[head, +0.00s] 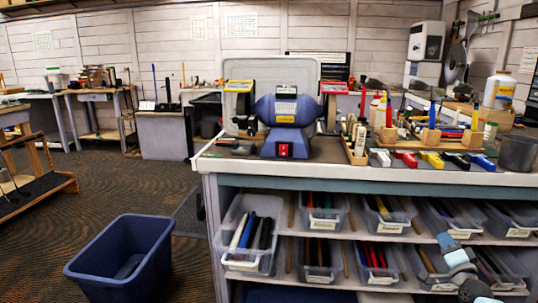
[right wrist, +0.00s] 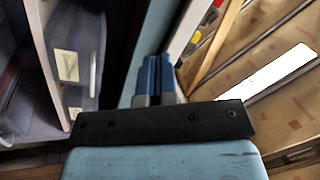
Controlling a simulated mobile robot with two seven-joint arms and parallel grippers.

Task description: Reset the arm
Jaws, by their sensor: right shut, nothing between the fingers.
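My right arm shows at the lower right of the head view, in front of the workbench shelves. Its gripper (head: 446,240) is light blue and grey and stands before the bins. In the right wrist view the blue fingers of the right gripper (right wrist: 158,72) are together, with nothing held between them. My left gripper is in neither view.
The workbench (head: 340,178) holds a blue bench grinder (head: 287,112) and several golf grips and tools. Clear bins (head: 249,235) with grips fill the shelves below. A blue waste bin (head: 122,250) stands on the floor at left.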

